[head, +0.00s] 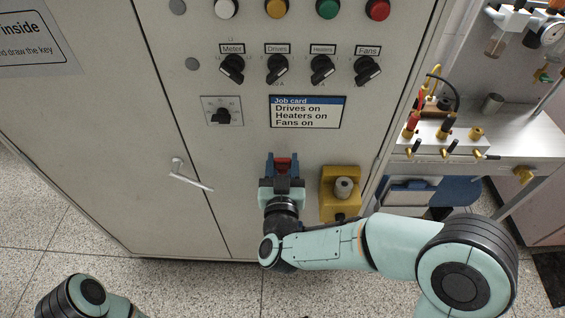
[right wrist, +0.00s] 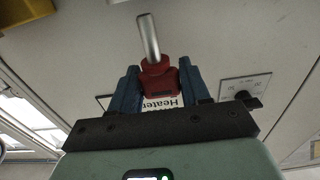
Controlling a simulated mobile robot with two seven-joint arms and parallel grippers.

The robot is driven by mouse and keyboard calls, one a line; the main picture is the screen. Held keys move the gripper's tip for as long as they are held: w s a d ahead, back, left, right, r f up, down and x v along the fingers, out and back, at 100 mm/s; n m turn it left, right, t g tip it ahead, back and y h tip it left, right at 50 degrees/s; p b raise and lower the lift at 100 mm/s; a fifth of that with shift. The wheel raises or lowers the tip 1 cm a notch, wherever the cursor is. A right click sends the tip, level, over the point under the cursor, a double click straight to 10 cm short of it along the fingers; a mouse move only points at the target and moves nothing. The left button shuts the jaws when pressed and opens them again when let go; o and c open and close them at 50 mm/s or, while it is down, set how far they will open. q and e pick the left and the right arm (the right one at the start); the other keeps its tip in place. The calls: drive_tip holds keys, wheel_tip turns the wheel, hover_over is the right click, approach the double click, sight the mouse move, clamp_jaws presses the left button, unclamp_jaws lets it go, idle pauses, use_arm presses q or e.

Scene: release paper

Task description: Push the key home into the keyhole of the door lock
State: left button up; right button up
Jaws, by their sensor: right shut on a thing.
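A red key with a silver round shaft (right wrist: 150,42) is in my right gripper (right wrist: 160,84). The gripper is shut on its red head, and in the right wrist view the shaft sticks out beyond the fingers, clear of anything. In the head view my right gripper (head: 283,168) points at the lower cabinet front, with the red key head (head: 283,162) between its blue fingers. Just right of it is a yellow lock housing (head: 327,205) with a grey cylinder (head: 343,187). No keyhole can be made out. My left gripper is out of view.
The grey cabinet carries a lever handle (head: 190,178), a job card (head: 306,112), a black switch on a plate (head: 222,112) and a row of black knobs (head: 277,70). A bench with fittings (head: 445,130) stands at right. The left door (head: 95,130) is flat.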

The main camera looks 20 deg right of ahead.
drive_tip(key=shift+f+b, duration=0.75)
drive_tip(key=shift+f, duration=0.25)
drive_tip(key=shift+f+b, duration=1.1)
drive_tip(key=shift+f, duration=0.55)
drive_tip(key=o, duration=1.1)
